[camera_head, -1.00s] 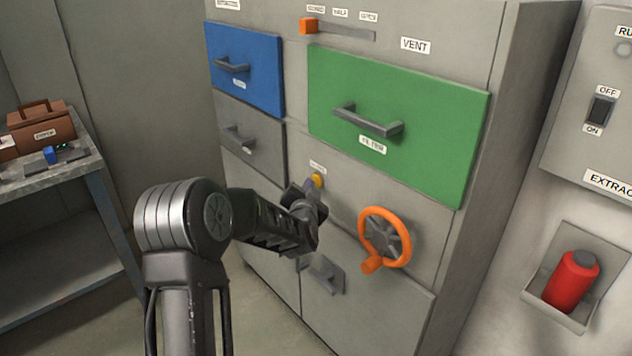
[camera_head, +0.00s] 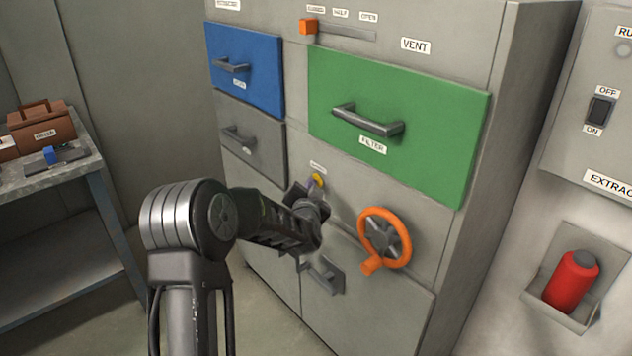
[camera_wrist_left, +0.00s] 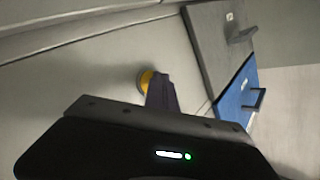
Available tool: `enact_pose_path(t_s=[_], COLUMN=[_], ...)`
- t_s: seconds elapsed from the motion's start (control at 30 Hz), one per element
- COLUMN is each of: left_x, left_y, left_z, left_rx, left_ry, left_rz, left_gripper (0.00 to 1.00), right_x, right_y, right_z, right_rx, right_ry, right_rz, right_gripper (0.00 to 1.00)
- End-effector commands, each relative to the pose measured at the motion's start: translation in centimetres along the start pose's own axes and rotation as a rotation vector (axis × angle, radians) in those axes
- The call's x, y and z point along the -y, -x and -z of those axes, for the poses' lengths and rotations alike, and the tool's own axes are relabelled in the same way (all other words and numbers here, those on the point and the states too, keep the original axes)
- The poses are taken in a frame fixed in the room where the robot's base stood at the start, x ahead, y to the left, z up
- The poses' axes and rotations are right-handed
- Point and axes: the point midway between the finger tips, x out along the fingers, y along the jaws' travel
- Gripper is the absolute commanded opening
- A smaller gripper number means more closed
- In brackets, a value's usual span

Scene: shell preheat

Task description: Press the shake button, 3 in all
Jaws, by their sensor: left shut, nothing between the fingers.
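The yellow round button (camera_head: 318,180) sits on the cabinet front below the green drawer, under a small label too blurred to read. My left gripper (camera_head: 313,188) is shut and empty, its fingertips right at the button's lower edge. In the left wrist view the button (camera_wrist_left: 146,80) is partly hidden behind my gripper's shut fingers (camera_wrist_left: 160,84). I cannot tell whether the fingers touch it. My right gripper is not in view.
An orange handwheel (camera_head: 384,240) stands out right of my left gripper, and a grey handle (camera_head: 322,274) lies below. The green filter drawer (camera_head: 398,126) and blue drawer (camera_head: 243,70) are closed. A bench (camera_head: 60,172) stands at left.

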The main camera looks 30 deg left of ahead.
Motion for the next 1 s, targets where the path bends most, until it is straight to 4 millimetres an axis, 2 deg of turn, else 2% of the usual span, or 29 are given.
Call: enact_pose_path(t_s=[1.0], left_x=[0.8], left_y=[1.2], left_z=[-0.8], left_rx=[-0.001], left_ry=[0.000], left_rz=[0.000], left_gripper=[0.00], right_x=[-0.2], right_y=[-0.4], right_z=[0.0], right_rx=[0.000], right_ry=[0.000], right_rz=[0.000], right_gripper=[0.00])
